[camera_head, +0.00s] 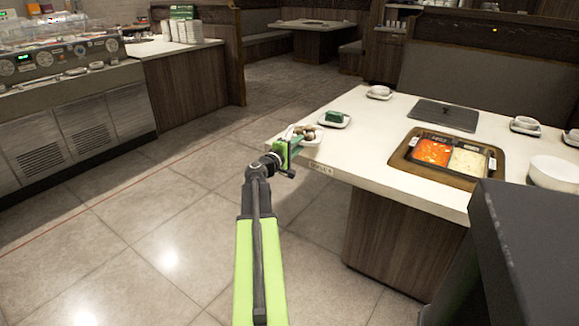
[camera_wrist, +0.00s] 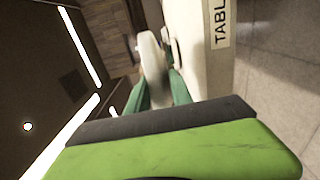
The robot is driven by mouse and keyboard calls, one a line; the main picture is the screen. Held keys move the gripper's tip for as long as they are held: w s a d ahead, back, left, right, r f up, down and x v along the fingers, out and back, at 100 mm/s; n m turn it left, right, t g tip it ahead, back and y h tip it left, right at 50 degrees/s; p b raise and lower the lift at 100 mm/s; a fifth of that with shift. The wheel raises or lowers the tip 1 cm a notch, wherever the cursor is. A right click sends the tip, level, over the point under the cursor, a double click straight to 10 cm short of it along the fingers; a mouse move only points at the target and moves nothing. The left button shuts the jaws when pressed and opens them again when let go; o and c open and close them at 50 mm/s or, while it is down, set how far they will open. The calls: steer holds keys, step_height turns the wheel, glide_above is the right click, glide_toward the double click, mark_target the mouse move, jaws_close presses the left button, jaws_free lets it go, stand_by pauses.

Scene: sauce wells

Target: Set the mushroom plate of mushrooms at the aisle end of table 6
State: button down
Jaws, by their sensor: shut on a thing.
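The small white plate (camera_head: 317,138) with mushrooms (camera_head: 303,131) on it is at the near-left end of the white table (camera_head: 365,150). My gripper (camera_head: 296,145) is shut on the plate's edge; its green fingers partly hide the plate. In the wrist view the plate (camera_wrist: 152,55) shows edge-on between the green fingertips (camera_wrist: 158,88), close beside the table's side (camera_wrist: 197,60). I cannot tell whether the plate touches the tabletop. A label (camera_head: 320,169) on the table's end edge is too small to read fully; the wrist view shows "TABL" on the label (camera_wrist: 221,22).
A plate with a green block (camera_head: 335,117) stands just beyond the mushrooms. A two-part pot (camera_head: 450,155) of red and pale soup, a dark inset plate (camera_head: 444,115) and white bowls (camera_head: 555,172) occupy the table. A counter (camera_head: 75,110) stands left, across open floor.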

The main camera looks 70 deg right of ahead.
steer(key=w+f+b, duration=0.3)
steer(key=f+b, duration=0.2)
steer(key=f, duration=0.1)
steer(key=shift+w+d+f, duration=0.15)
steer(key=shift+d+f, duration=0.1)
steer(key=shift+d, duration=0.15)
steer(key=c, duration=1.1)
jaws_free()
steer(key=shift+r, duration=0.1)
steer(key=v, duration=1.2)
steer(key=shift+r, duration=0.15)
